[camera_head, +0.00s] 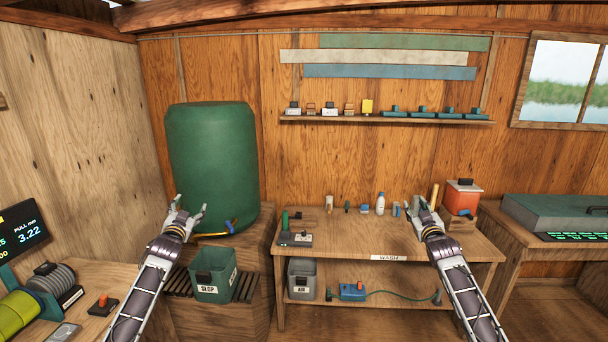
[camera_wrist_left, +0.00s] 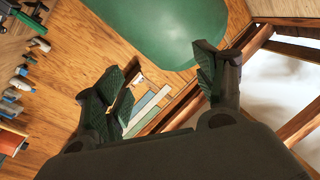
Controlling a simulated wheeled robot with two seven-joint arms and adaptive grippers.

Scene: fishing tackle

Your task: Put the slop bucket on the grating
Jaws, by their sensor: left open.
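My left gripper (camera_head: 191,206) is open and empty, above the bucket and in front of the green tank. Its spread fingers also show in the left wrist view (camera_wrist_left: 163,92), with nothing between them. My right gripper (camera_head: 421,203) looks open and empty, at the right of the wash bench.
The large green tank (camera_head: 211,150) stands behind the grating, with a tap (camera_head: 232,227) low at its front. The wash bench (camera_head: 350,241) is to the right, with a grey AIR bucket (camera_head: 302,280) on its lower shelf. A side table with reels (camera_head: 55,280) is at left.

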